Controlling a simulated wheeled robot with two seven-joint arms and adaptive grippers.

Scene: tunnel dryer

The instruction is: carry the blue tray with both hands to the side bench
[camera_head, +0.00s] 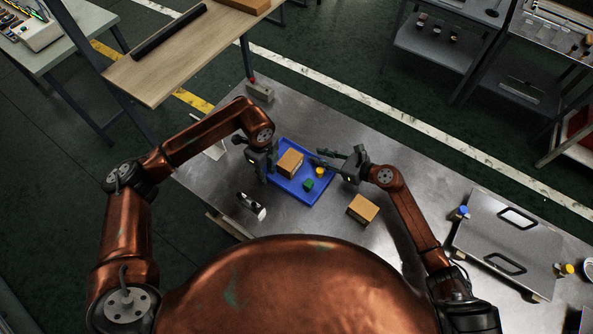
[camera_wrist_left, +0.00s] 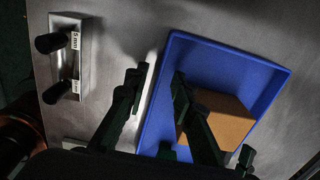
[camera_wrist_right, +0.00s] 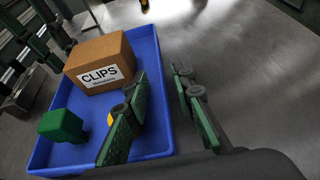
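The blue tray (camera_head: 312,197) lies on a metal table. It holds a cardboard box labelled CLIPS (camera_wrist_right: 98,64), a green cube (camera_wrist_right: 62,125) and a small yellow item (camera_head: 320,170). My left gripper (camera_head: 266,163) is at the tray's left side. In the left wrist view its fingers (camera_wrist_left: 159,82) are apart, one outside the tray wall and one over the inside, with no visible grip. My right gripper (camera_head: 321,157) is at the right side. In the right wrist view its fingers (camera_wrist_right: 162,76) are apart, on either side of the right wall. Whether they touch it is unclear.
A wood-topped bench (camera_head: 165,70) with a black bar stands at the upper left. On the metal table, a second cardboard box (camera_head: 362,209) sits right of the tray, a metal block with black knobs (camera_head: 251,205) left of it, and a handled metal plate (camera_head: 508,240) far right.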

